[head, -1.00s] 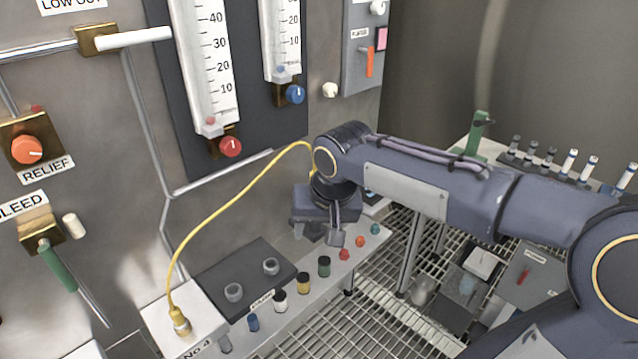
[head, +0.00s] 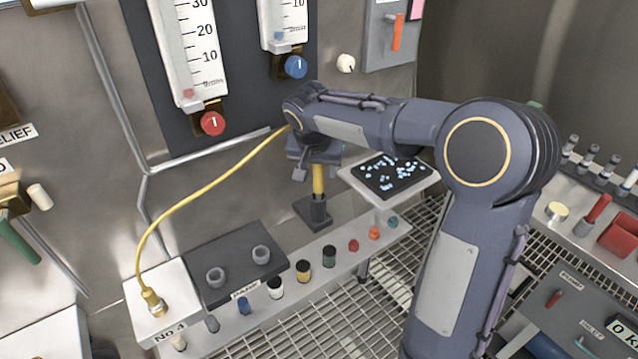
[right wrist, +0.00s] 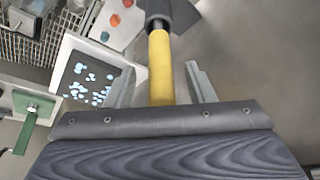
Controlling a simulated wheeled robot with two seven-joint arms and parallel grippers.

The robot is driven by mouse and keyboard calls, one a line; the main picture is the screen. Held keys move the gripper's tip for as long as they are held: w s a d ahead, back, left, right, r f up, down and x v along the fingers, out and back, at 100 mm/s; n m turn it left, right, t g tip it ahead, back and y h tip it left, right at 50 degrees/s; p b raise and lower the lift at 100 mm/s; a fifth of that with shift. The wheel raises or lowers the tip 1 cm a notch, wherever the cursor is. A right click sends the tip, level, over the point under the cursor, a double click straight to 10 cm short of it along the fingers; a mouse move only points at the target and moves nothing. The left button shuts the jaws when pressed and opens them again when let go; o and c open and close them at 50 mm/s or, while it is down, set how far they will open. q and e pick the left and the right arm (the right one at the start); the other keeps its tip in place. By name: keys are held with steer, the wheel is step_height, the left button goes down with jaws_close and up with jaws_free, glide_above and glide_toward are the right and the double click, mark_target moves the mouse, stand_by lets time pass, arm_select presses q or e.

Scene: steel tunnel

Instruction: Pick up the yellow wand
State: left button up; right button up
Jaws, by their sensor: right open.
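The yellow wand (head: 319,180) stands upright in a dark holder (head: 314,212) at the back of the shelf. Its upper end is hidden behind my right gripper (head: 313,165). In the right wrist view the wand (right wrist: 160,70) runs between the two fingers of my right gripper (right wrist: 160,82), which is open, with a gap showing on both sides. A yellow cable (head: 205,190) runs from a brass fitting on the white NO 4 box (head: 170,285) up to behind the right gripper. My left gripper is not in view.
A white-rimmed dark panel with pale blue spots (head: 390,175) stands right of the holder. Several small capped jars, among them a green one (head: 329,257), line the shelf's front. A dark plate with two grey cups (head: 238,262) lies left. The instrument wall is close behind.

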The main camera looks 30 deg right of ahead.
steer(key=shift+x, duration=1)
jaws_close()
steer(key=shift+r, duration=0.1)
